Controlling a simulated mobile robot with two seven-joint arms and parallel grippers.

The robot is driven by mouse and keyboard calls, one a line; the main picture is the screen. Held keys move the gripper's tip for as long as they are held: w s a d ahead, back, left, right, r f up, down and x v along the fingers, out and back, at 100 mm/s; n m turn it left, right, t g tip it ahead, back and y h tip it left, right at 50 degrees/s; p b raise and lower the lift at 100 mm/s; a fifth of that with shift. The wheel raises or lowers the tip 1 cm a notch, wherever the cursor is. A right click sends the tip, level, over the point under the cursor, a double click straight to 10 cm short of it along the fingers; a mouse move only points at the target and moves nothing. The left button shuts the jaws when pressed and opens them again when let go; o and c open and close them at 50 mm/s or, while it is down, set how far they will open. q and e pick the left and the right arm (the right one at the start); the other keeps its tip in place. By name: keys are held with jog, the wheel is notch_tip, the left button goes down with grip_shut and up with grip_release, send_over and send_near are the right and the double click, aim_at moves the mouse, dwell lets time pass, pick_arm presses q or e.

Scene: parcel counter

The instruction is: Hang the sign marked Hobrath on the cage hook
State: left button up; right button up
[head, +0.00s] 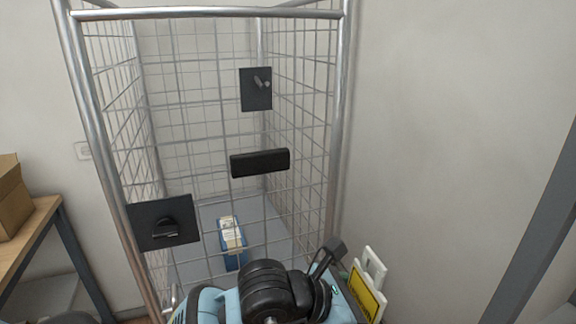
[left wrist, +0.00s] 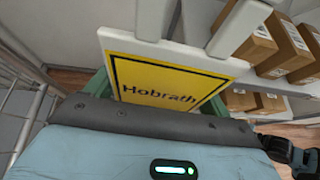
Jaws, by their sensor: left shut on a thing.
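The yellow sign (head: 366,291) with a white frame is at the bottom right of the cage in the head view. In the left wrist view the sign (left wrist: 165,82) reads Hobrath. My left gripper (head: 337,272) is shut on this sign and holds it in front of the cage; its fingertips are mostly hidden. A dark plate with a short grey hook (head: 262,83) is on the cage mesh, high up and apart from the sign. Another dark plate (head: 178,212), lower left, carries a black curved fitting. My right gripper is not in view.
The wire cage (head: 208,13) has metal posts and a black bar block (head: 260,162) on its mesh. A blue and cream object (head: 232,238) is inside the cage. A table with a box (head: 12,200) stands left. Shelved cartons (left wrist: 245,35) show in the wrist view.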

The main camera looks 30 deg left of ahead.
pick_arm(q)
jog(key=s+d+r, duration=0.2)
jog(key=d+r, duration=0.4)
jog(key=d, duration=0.1)
jog(key=a+r+n+g+y+p, duration=0.1)
jog(key=a+r+n+g+y, duration=0.2)
jog(key=a+r+n+y, duration=1.2)
jog(key=a+r+n, duration=0.4)
jog(key=a, duration=0.2)
jog(key=shift+p, duration=0.3)
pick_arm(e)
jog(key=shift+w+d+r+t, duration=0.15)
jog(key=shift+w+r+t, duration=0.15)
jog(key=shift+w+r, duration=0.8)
pick_arm(q)
jog(key=shift+w, duration=0.1)
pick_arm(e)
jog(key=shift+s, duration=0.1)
pick_arm(q)
jog(key=shift+w+a+f, duration=0.35)
jog(key=shift+w+a, duration=0.75)
jog(key=shift+a, duration=0.2)
jog(key=shift+w+a+f, duration=0.35)
jog(key=shift+w+a, duration=0.8)
jog(key=shift+a, duration=0.15)
jog(key=shift+w+a+f, duration=0.35)
jog(key=shift+w+a, duration=0.75)
jog(key=shift+a, duration=0.2)
